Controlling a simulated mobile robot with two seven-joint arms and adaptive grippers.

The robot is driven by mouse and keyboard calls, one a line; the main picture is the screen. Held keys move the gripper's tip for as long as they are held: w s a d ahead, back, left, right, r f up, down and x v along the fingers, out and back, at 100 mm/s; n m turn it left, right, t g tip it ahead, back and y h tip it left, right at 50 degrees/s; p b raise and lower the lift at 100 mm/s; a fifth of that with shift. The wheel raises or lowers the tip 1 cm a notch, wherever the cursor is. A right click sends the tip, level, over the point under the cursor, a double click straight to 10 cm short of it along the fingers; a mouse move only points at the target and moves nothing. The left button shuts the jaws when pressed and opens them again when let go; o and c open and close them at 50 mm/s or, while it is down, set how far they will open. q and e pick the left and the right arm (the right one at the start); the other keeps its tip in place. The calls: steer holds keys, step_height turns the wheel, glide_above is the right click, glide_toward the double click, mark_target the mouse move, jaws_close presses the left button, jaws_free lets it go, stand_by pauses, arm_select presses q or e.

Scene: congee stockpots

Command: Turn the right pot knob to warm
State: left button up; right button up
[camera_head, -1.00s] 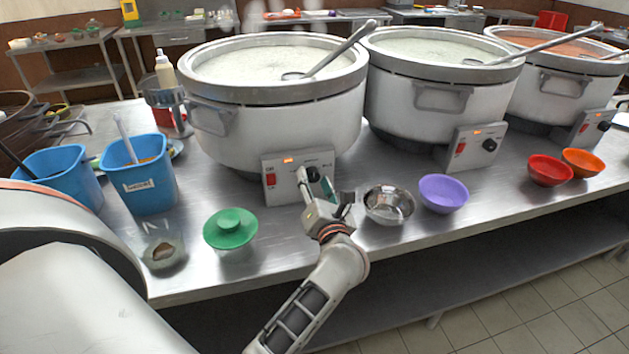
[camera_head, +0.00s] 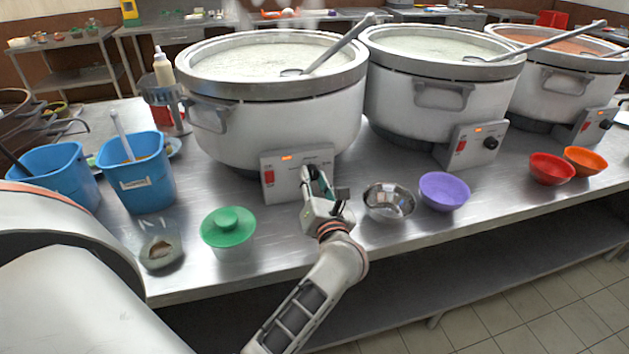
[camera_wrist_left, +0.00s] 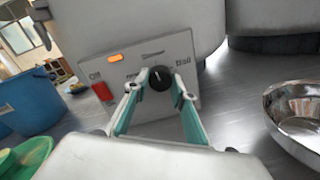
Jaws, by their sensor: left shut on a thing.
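Three white pots stand in a row: a left pot (camera_head: 290,120), a middle pot (camera_head: 400,105) and a right pot (camera_head: 545,95). My left gripper (camera_head: 313,176) is at the control panel (camera_head: 283,184) of the left pot. In the left wrist view its fingers (camera_wrist_left: 157,90) are shut on that panel's black knob (camera_wrist_left: 160,77), one on each side. The panel (camera_wrist_left: 120,70) has a red switch, a lit orange lamp and small lettering. The knob's exact setting is hard to read. The right pot's knob (camera_head: 605,125) and the middle pot's knob (camera_head: 491,143) are untouched. My right gripper is out of view.
A metal bowl (camera_head: 388,201) and a purple bowl (camera_head: 444,191) stand right of my gripper. Red (camera_head: 551,169) and orange (camera_head: 585,161) bowls are at the far right.

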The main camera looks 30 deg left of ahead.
arm_select(q)
steer(key=n+b, duration=0.1)
steer(key=f+n+b, duration=0.1)
steer(key=n+b, duration=0.3)
steer(key=n, duration=0.1)
steer(key=shift+n+b, duration=0.55)
steer(key=shift+n, duration=0.05)
steer(key=n+b, duration=0.2)
steer(key=shift+n+y, duration=0.3)
steer(key=shift+n+b, duration=0.6)
steer(key=shift+n, duration=0.1)
steer(key=shift+r+n+b, duration=0.3)
steer(key=shift+n+b, duration=0.3)
steer(key=shift+n, duration=0.3)
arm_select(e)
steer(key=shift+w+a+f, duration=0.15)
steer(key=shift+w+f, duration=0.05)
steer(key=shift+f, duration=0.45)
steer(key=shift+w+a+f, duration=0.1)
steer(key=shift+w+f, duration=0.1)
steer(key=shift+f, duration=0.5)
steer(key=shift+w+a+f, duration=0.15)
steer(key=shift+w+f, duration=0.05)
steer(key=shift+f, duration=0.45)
arm_select(q)
steer(key=shift+r, duration=0.15)
